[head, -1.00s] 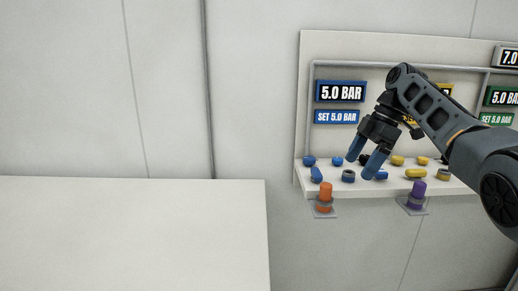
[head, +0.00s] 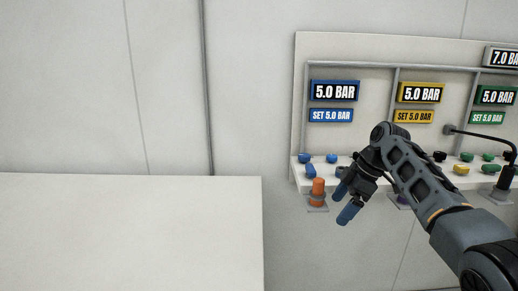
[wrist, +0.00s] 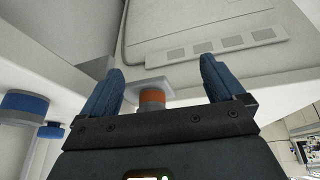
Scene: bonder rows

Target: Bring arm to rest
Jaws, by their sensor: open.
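My gripper (head: 343,204) is open and empty, with blue fingers, in front of the panel's shelf in the head view. It hangs just right of an orange cylinder (head: 318,187) in a clear bracket below the shelf edge. In the wrist view my gripper (wrist: 160,88) shows two spread blue fingers, with an orange and grey cylindrical part (wrist: 152,97) beyond and between them.
The panel has a blue 5.0 BAR display (head: 334,91), a yellow one (head: 419,93) and a green one (head: 496,96). Several coloured knobs line the shelf (head: 300,182). A dark hose fitting (head: 505,178) stands at right. A bare white counter (head: 130,230) fills the lower left.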

